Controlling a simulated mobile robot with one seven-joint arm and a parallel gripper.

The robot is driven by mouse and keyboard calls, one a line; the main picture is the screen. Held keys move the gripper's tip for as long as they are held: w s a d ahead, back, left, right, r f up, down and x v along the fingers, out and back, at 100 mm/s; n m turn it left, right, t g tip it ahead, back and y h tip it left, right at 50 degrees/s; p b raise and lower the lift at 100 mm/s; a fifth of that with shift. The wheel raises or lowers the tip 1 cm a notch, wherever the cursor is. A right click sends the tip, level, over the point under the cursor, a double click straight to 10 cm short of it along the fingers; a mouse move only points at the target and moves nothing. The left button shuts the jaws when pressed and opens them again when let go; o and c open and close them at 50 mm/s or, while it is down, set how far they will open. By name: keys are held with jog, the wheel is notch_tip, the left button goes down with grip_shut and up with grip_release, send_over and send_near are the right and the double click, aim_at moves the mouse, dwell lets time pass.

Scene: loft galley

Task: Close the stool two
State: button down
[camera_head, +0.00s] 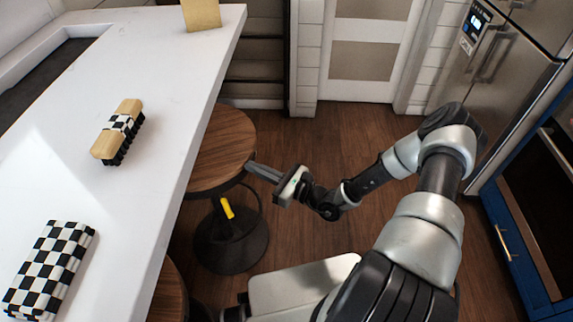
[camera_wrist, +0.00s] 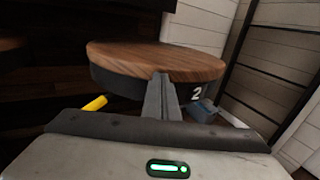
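The stool marked "2" has a round wooden seat (camera_head: 222,150) partly under the counter's right edge, above a dark round base (camera_head: 232,240). In the wrist view its seat (camera_wrist: 160,62) fills the upper middle, with the "2" on its dark rim. A yellow lever (camera_head: 227,207) sits below the seat and also shows at left in the wrist view (camera_wrist: 95,103). My gripper (camera_head: 250,167) is at the seat's right side, its fingers together and empty. In the wrist view the fingertips (camera_wrist: 161,78) overlap the rim; I cannot tell whether they touch it.
The white counter (camera_head: 180,75) runs along the left, bearing a brush (camera_head: 118,132) and a checkered box (camera_head: 50,270). Another stool seat (camera_head: 167,298) shows partly at the bottom. A steel fridge (camera_head: 490,65) and blue cabinet (camera_head: 510,245) stand right. Wooden floor (camera_head: 335,130) is clear between.

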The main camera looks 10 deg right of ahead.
aim_at(222, 166)
jog(key=w+a, duration=0.1)
jog(key=a, duration=0.2)
jog(key=w+a+p, duration=0.1)
jog(key=a, duration=0.2)
jog(key=w+a, duration=0.1)
jog(key=a, duration=0.3)
jog(key=shift+r+p, duration=0.2)
jog(key=shift+p, duration=0.2)
